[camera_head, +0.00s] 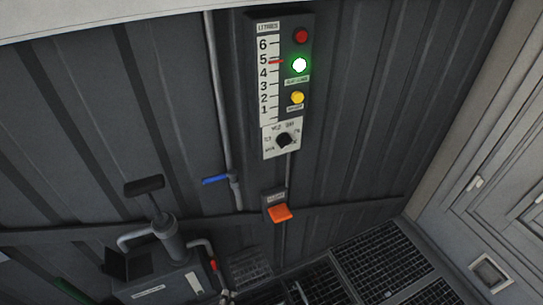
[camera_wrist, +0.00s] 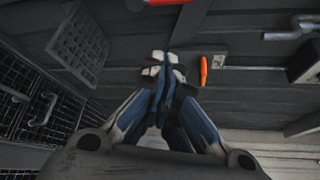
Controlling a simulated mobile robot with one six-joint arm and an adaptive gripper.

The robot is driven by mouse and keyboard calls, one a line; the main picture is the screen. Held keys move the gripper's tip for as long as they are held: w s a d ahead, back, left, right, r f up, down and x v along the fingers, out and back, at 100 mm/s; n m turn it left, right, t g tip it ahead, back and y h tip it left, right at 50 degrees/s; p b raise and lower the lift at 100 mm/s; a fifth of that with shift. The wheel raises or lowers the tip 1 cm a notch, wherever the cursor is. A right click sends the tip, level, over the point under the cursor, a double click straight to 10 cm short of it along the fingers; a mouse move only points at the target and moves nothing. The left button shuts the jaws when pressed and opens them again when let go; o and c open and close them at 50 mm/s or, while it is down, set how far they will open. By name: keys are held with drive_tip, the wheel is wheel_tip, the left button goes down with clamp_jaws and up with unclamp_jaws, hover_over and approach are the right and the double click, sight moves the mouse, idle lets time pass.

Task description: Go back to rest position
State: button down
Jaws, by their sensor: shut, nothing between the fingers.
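My gripper (camera_wrist: 163,68) shows in the wrist view with its blue-and-grey fingers together and nothing between them. It hangs in free space before the dark ribbed wall. An orange lever (camera_wrist: 203,70) lies just right of the fingertips in that picture, apart from them as far as I can tell. The head view does not show my gripper. There the orange lever (camera_head: 280,213) sits on a small wall box, low in the middle.
A blue valve handle (camera_head: 215,180) is on a pipe. A pump (camera_head: 168,238) stands lower left. Grating (camera_head: 378,262) and a pale door (camera_head: 500,170) are right.

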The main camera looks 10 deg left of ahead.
drive_tip(key=w+d+r+m+g+h, duration=0.25)
drive_tip(key=w+r+m, duration=0.2)
drive_tip(key=r, duration=0.25)
drive_tip(key=w+d+r+m+g+h, duration=0.1)
drive_tip(key=w+d+r+m+h, duration=0.25)
drive_tip(key=r+m, duration=0.3)
drive_tip(key=w+d+r+m+g+h, duration=0.1)
drive_tip(key=w+d+r+m+h, duration=0.3)
drive_tip(key=r, duration=0.4)
drive_tip(key=d+r+m+g, duration=0.5)
drive_tip(key=d+r+m, duration=0.3)
drive_tip(key=r+m, duration=0.1)
drive_tip(key=s+d+r+m+g+y, duration=0.3)
drive_tip(key=s+d+r+m+g, duration=0.2)
drive_tip(key=s+d+r+m, duration=0.5)
drive_tip(key=s+d+r+m+t+y, duration=0.3)
drive_tip(key=s+r+m+y, duration=0.3)
drive_tip(key=m, duration=1)
drive_tip(key=s+d+r, duration=0.1)
drive_tip(key=s+r, duration=0.1)
drive_tip(key=s, duration=0.1)
drive_tip(key=shift+s+d+r+m, duration=0.15)
drive_tip(key=shift+s+r+m, duration=0.05)
drive_tip(key=shift+r+m, duration=0.1)
